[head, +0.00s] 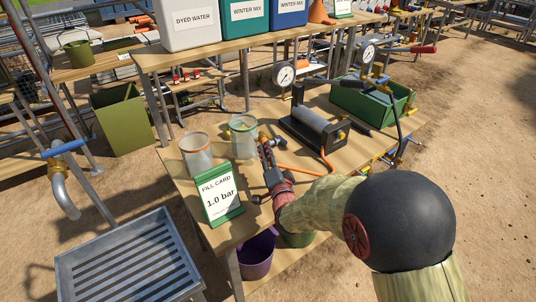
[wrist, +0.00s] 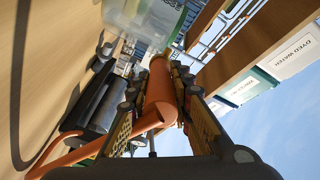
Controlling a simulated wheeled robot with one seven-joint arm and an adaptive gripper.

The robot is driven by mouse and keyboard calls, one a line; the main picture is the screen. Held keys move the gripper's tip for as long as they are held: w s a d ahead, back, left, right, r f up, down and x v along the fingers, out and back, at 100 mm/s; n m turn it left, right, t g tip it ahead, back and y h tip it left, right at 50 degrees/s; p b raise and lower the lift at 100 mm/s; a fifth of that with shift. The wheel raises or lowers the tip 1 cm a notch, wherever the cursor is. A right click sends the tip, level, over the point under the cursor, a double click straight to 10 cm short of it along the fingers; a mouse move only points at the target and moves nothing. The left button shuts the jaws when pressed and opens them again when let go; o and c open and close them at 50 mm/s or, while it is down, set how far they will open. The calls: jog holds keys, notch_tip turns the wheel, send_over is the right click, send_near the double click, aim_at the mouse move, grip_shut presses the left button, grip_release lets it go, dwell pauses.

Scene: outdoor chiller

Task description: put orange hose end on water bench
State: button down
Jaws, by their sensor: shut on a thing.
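The orange hose (head: 299,171) runs from the black hand pump (head: 318,128) toward my gripper (head: 264,146). In the wrist view the thick orange hose end (wrist: 160,92) lies between the two fingers of my gripper (wrist: 172,72), which is shut on it. Its thinner length (wrist: 82,155) bends away to the lower left. My gripper is over the front wooden bench (head: 240,228), beside a clear cup with a green band (head: 243,137). The back wooden bench (head: 151,62) carries white, green and blue containers. No label shows which bench is the water bench.
A second clear cup (head: 196,154) and a green-framed "FILL CARD 1.0 bar" sign (head: 220,195) stand left of my gripper. A green toolbox (head: 370,101) and gauges are at the right. The "DYED WATER" container (head: 192,23) stands on the back bench. A grey slatted tray (head: 130,255) is lower left.

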jog(key=shift+f, duration=0.15)
jog(key=c, duration=1.6)
grip_release()
